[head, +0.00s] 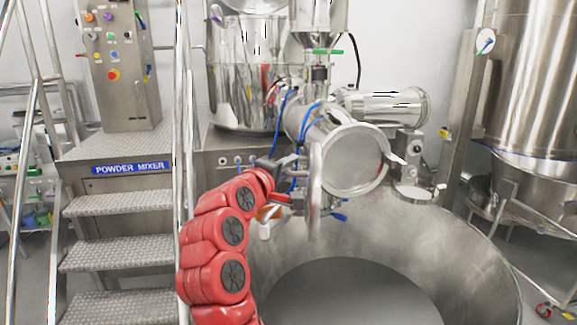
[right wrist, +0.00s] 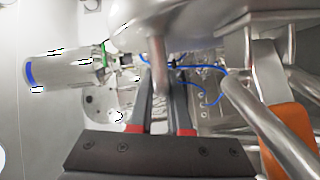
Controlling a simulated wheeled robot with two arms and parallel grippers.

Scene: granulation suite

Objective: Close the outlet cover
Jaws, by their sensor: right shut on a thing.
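The outlet cover (head: 315,190) is a shiny steel disc seen nearly edge-on in the head view. It stands swung open at the left side of the round outlet (head: 352,160), whose face is turned toward me. My right gripper (head: 284,198) reaches in at the end of the red arm, just left of the cover. In the right wrist view the two dark fingers of my right gripper (right wrist: 160,80) are closed around a steel bar (right wrist: 158,55), which looks like the cover's handle. The exact contact is partly hidden in the head view. My left gripper is not in view.
A large open steel bowl (head: 470,265) lies below the outlet. Steps (head: 118,206) with handrails and a control panel (head: 120,70) stand at left. A tall steel vessel (head: 540,90) is at right. Blue hoses run close behind the cover.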

